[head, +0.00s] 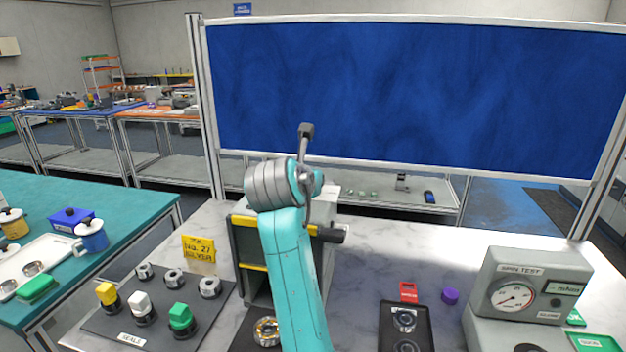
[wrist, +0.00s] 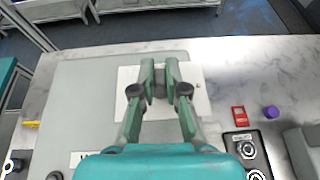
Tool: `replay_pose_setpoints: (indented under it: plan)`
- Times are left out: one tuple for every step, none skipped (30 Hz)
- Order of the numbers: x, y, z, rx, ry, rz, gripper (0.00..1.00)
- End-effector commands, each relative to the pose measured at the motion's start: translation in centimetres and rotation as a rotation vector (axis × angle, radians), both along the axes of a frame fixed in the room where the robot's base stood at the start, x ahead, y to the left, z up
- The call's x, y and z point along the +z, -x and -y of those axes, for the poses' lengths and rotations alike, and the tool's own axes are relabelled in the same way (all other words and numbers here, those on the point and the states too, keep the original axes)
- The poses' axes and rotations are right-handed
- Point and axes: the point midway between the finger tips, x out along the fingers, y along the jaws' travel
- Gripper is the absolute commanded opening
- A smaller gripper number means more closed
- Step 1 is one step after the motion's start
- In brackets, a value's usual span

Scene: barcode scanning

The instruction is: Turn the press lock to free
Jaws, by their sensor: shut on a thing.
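The press (head: 247,243) is a grey and dark box-shaped machine with yellow strips, standing behind my arm in the head view. Its pale grey top (wrist: 90,95) fills the middle left of the wrist view, with a white plate (wrist: 203,103) on it. My gripper (wrist: 160,80) is over this plate, its green fingers shut on a small grey lock knob (wrist: 160,90). The fingers cover most of the knob, so its turn position cannot be told.
A seal board (head: 150,322) with several coloured blocks and rings lies left of the press. A yellow sign (head: 199,250) stands behind it. To the right are a red tag (head: 408,291), a purple cap (head: 450,296), a black device (head: 405,335) and a spin-test gauge (head: 530,285).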

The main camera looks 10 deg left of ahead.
Motion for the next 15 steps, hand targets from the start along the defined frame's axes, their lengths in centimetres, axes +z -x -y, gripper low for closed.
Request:
replay_pose_setpoints:
  plan:
    - [-0.13, 0.10, -0.07, 0.017, -0.001, -0.003, 0.00]
    - [-0.14, 0.11, -0.07, 0.027, -0.001, -0.003, 0.00]
    - [-0.15, 0.09, -0.07, 0.036, -0.001, -0.003, 0.00]
    - [-0.16, 0.08, -0.05, 0.042, 0.000, -0.004, 0.00]
    - [-0.16, 0.08, -0.05, 0.048, 0.000, -0.004, 0.00]
    - [-0.17, 0.09, -0.06, 0.054, 0.000, -0.004, 0.00]
    - [-0.17, 0.09, -0.06, 0.058, -0.001, -0.005, 0.00]
    - [-0.17, 0.08, -0.06, 0.061, -0.001, -0.005, 0.00]
    - [-0.17, 0.09, -0.06, 0.063, 0.000, -0.005, 0.00]
    - [-0.17, 0.09, -0.06, 0.065, 0.000, -0.005, 0.00]
    - [-0.17, 0.09, -0.06, 0.066, -0.001, -0.005, 0.00]
    - [-0.17, 0.09, -0.07, 0.066, -0.001, -0.005, 0.00]
    - [-0.18, 0.09, -0.07, 0.066, 0.000, -0.005, 0.00]
    - [-0.18, 0.08, -0.07, 0.066, 0.000, -0.005, 0.00]
    - [-0.19, 0.08, -0.07, 0.066, 0.000, -0.005, 0.00]
